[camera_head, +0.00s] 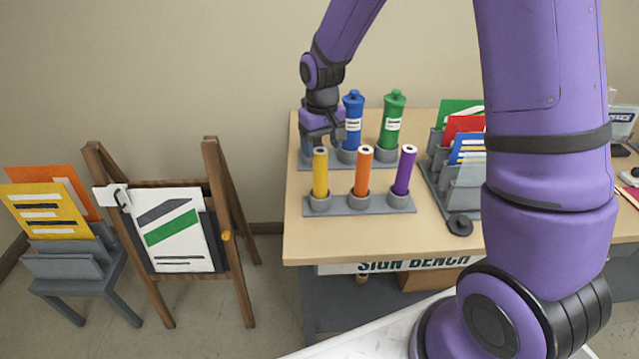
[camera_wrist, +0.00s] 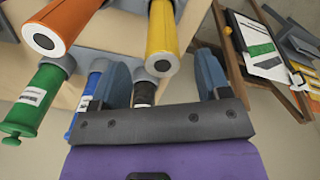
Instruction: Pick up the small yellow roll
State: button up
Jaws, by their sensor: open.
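The small yellow roll (camera_head: 320,174) stands upright in the left cup of the front rack (camera_head: 370,207) on the bench. In the wrist view the yellow roll (camera_wrist: 162,28) shows its round end, with a dark hole, toward the camera. My gripper (camera_head: 322,142) is open, just behind and about level with or slightly above the roll's top. In the wrist view the fingers (camera_wrist: 160,72) are spread wide, and the roll's end appears between their tips. I see no contact with the roll.
An orange roll (camera_head: 362,170) and a purple roll (camera_head: 404,170) stand to its right. Behind are a blue canister (camera_head: 352,118) and a green canister (camera_head: 393,120). A dark canister (camera_wrist: 145,93) shows between the fingers in the wrist view. An easel (camera_head: 222,200) stands left.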

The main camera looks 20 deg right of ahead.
aim_at(320, 162)
jog(key=shift+w+a+f, duration=0.1)
jog(key=shift+f, duration=1.3)
jog(key=shift+w+a+f, duration=0.1)
jog(key=shift+f, duration=1.3)
jog(key=c, duration=1.3)
